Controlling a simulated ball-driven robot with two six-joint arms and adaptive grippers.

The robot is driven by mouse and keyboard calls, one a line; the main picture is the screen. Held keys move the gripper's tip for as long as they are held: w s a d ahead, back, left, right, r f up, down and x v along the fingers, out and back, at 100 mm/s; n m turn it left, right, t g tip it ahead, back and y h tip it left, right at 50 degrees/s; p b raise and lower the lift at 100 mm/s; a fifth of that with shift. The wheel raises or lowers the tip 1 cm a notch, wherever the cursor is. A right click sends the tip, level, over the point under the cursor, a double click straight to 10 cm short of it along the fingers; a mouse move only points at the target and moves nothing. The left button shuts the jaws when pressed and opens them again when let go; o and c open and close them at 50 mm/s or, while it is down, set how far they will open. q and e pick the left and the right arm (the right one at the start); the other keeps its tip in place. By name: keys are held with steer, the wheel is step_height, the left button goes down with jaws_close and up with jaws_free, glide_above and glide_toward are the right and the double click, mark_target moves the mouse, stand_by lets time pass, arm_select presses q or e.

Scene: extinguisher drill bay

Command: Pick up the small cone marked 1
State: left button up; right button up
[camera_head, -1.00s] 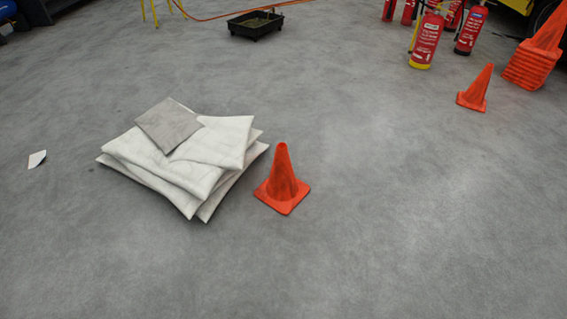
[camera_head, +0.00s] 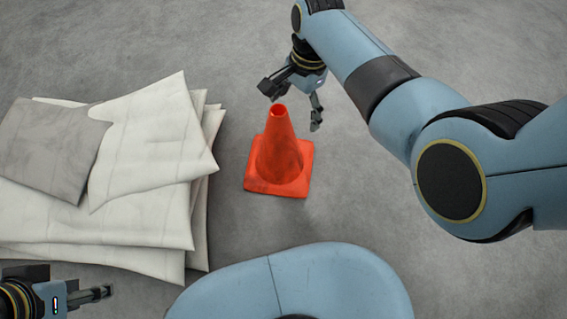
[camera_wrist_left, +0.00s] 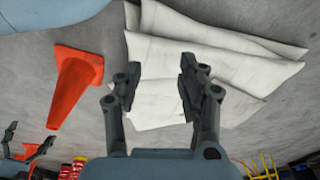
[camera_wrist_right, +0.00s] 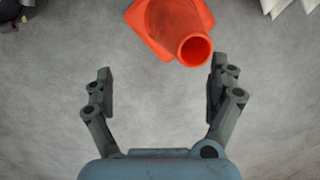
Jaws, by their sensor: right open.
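A small orange cone (camera_head: 279,158) stands upright on the grey floor in the head view, just right of the white pads. No number can be read on it. My right gripper (camera_head: 293,105) is open and empty above and behind the cone's tip. In the right wrist view the cone (camera_wrist_right: 168,25) lies beyond the open jaws (camera_wrist_right: 160,85), toward the top and a little right. My left gripper (camera_head: 105,292) is at the lower left, by the pads' near edge. In the left wrist view its jaws (camera_wrist_left: 158,85) are apart and empty, and the cone (camera_wrist_left: 75,85) shows to the left.
A stack of white pads (camera_head: 150,215) with a grey sheet (camera_head: 50,145) on top lies left of the cone, close to its base. Red and yellow items (camera_wrist_left: 75,168) show far off in the left wrist view. Floor behind the cone is clear.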

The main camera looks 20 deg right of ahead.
mark_target(277, 123)
steer(key=shift+m, duration=0.6)
steer(key=w+a+f+b, duration=0.3)
steer(key=shift+a+f, duration=0.15)
steer(key=shift+a, duration=0.05)
arm_select(q)
step_height(277, 123, up, 5)
steer(key=w+d+t, duration=0.1)
steer(key=w+t, duration=0.1)
steer(key=w, duration=0.1)
arm_select(e)
steer(key=shift+f, duration=0.25)
steer(key=f+b, duration=0.3)
steer(key=shift+s+a+f, duration=0.2)
steer(key=shift+s+f, duration=0.05)
steer(key=shift+f, duration=0.1)
arm_select(q)
step_height(277, 123, down, 7)
steer(key=w+t+b, duration=0.1)
steer(key=w+t, duration=0.1)
steer(key=t, duration=0.2)
steer(key=shift+w+d+t+h, duration=0.15)
steer(key=shift+d+t+h, duration=0.1)
steer(key=shift+t+h, duration=0.05)
arm_select(e)
steer(key=shift+a+f, duration=0.1)
steer(key=shift+f, duration=0.5)
arm_select(q)
steer(key=shift+f, duration=0.1)
arm_select(e)
steer(key=c, duration=1.8)
